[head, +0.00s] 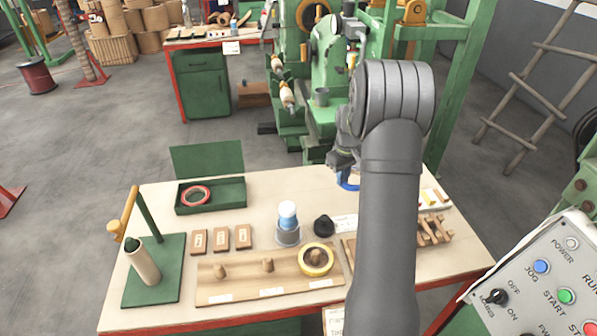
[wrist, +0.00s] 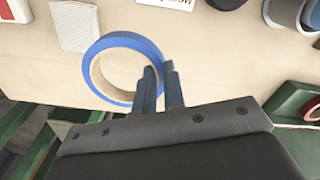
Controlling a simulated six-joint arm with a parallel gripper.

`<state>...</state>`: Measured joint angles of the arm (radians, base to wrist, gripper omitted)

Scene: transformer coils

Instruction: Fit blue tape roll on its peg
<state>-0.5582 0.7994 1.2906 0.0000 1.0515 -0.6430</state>
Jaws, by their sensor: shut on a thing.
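The blue tape roll (wrist: 120,38) is held between the two fingers of my gripper (wrist: 158,80), pinched at one side of its ring. In the head view only a small blue part of the roll (head: 347,183) shows beside my arm, over the back of the table. My arm hides the rest. The wooden peg board (head: 240,286) lies at the table's front. Its left peg (head: 219,271) and middle peg (head: 267,265) are bare. A yellow tape roll (head: 304,264) sits around the right peg.
A green tray (head: 228,203) holds a red tape roll (head: 195,187). A grey cup (head: 287,236) with a blue-and-white item and a black object (head: 323,226) stand behind the board. A green stand (head: 150,275) with a tube is at left. Wooden blocks (head: 220,240) lie between.

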